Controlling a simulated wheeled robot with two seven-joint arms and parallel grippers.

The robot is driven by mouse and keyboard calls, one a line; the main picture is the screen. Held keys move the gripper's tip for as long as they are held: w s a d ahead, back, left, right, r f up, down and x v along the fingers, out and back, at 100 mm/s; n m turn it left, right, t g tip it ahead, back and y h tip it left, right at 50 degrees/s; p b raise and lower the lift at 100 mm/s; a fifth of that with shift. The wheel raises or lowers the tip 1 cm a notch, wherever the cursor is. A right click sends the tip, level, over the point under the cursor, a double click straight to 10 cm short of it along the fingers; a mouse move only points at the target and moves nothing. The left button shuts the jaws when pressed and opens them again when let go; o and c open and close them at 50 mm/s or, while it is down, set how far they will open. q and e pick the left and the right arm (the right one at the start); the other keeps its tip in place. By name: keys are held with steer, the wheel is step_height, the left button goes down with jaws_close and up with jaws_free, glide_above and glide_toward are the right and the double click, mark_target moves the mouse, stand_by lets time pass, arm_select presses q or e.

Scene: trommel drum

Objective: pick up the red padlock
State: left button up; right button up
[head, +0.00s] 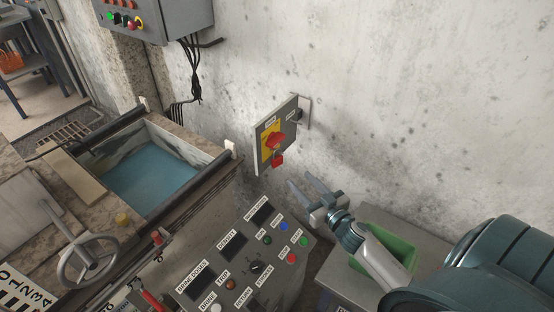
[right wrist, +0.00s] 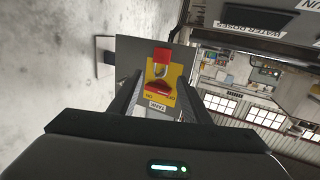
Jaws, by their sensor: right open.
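The red padlock (head: 277,160) hangs by its shackle just below a red rotary switch (head: 275,141) on the yellow plate of a grey isolator box on the wall. In the right wrist view the padlock (right wrist: 162,54) shows with its shackle at the red switch handle (right wrist: 158,90), in the space between the fingers. My right gripper (head: 299,181) is open and empty, to the lower right of the padlock in the head view and apart from it. My left gripper is not in view.
A control console (head: 235,262) with buttons stands below the box. A green bin (head: 397,252) on a grey cabinet lies under my right arm. A water-filled tank (head: 222,152) and a handwheel (head: 88,262) are at left. The wall right of the box is bare.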

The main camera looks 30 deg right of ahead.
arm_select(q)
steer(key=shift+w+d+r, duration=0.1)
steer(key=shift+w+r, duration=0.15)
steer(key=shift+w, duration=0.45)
arm_select(e)
steer(key=w, duration=0.6)
steer(key=shift+w+f, duration=0.2)
steer(key=shift+w, duration=0.15)
steer(key=shift+w, duration=0.1)
